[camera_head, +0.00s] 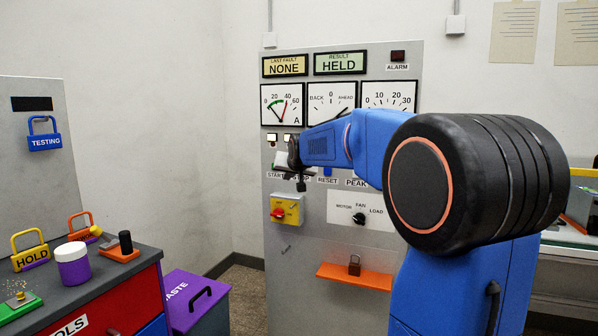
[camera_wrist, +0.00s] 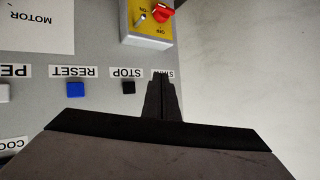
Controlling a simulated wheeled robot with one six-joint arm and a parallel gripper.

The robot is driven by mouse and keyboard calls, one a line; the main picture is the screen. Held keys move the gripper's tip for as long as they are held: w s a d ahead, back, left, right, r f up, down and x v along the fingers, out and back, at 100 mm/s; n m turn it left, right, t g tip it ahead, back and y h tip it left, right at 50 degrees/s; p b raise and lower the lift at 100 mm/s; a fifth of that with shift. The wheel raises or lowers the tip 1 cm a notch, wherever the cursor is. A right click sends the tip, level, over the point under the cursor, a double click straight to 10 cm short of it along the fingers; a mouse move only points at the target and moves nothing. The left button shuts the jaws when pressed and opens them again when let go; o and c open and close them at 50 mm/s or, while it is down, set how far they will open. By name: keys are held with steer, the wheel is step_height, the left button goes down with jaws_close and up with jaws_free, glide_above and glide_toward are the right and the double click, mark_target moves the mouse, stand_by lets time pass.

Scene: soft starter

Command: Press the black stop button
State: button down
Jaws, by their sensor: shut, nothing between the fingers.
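The black stop button (camera_wrist: 128,87) is a small square in the wrist view, just beside its STOP label (camera_wrist: 127,72); the picture there is upside down. My gripper (camera_wrist: 162,76) is shut and empty. In that view its fingertips are to the right of the stop button, over the START label (camera_wrist: 163,73), which they partly cover. I cannot tell whether the tips touch the panel. In the head view my gripper (camera_head: 301,186) is in front of the panel (camera_head: 290,250) by the button row, and the stop button is hidden behind it.
The blue reset button (camera_wrist: 75,90) sits to the left of the stop button in the wrist view. A yellow box with a red rotary switch (camera_head: 287,209) and an orange shelf (camera_head: 352,276) stick out below the buttons. A drawer cabinet with loose items (camera_head: 110,290) stands left.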

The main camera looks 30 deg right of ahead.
steer(key=w+d, duration=0.5)
steer(key=d, duration=0.2)
steer(key=shift+w, duration=0.2)
steer(key=shift+w+d, duration=0.1)
stand_by(2.2)
steer(key=shift+w+d, duration=0.2)
steer(key=shift+w+d, duration=0.25)
steer(key=shift+d, duration=0.05)
stand_by(1.0)
stand_by(0.4)
steer(key=shift+s+a, duration=0.55)
steer(key=shift+a, duration=0.1)
steer(key=shift+a, duration=0.1)
steer(key=shift+s+a, duration=1.55)
steer(key=shift+a, duration=0.3)
